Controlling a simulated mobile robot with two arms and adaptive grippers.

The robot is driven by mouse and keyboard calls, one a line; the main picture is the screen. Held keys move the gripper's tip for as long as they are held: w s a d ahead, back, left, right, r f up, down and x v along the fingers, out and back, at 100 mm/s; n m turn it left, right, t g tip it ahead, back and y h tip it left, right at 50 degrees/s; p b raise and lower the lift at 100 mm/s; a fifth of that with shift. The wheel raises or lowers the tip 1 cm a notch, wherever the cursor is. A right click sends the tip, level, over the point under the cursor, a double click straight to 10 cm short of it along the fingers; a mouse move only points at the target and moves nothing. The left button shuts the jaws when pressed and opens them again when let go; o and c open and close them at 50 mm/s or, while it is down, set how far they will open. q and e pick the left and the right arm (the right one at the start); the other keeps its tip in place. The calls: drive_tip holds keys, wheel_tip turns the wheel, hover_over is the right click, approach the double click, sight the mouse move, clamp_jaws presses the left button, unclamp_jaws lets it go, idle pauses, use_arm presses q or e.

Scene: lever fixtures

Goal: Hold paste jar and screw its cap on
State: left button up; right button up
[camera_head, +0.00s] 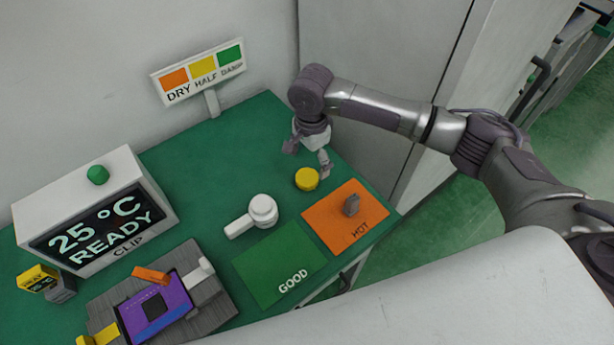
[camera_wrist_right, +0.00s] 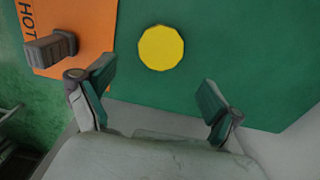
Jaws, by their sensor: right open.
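A yellow round disc, which looks like the cap (camera_head: 307,179), lies flat on the green table. It also shows in the right wrist view (camera_wrist_right: 160,48). A white round piece with a handle-like arm (camera_head: 263,209) sits left of and nearer than the disc; I cannot tell whether it is the paste jar. My right gripper (camera_head: 308,160) is open and empty just behind the yellow disc, fingers pointing down. In the right wrist view, the disc lies ahead of my open right gripper (camera_wrist_right: 156,77), between the lines of its fingers, and is not held. My left gripper is not in view.
An orange HOT mat (camera_head: 335,232) with a grey knob (camera_head: 351,205) lies right of a green GOOD mat (camera_head: 277,266). A display box (camera_head: 95,215), a grey fixture with a purple screen (camera_head: 155,305) and a colour sign (camera_head: 200,75) stand around. The table's back right is clear.

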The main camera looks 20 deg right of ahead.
sight(309, 176)
drive_tip(key=f, duration=0.5)
drive_tip(key=shift+s+a+f+p, duration=0.1)
drive_tip(key=shift+s+a+p, duration=0.1)
drive_tip(key=shift+a+p, duration=0.15)
drive_tip(key=shift+c, duration=0.4)
drive_tip(key=c, duration=0.8)
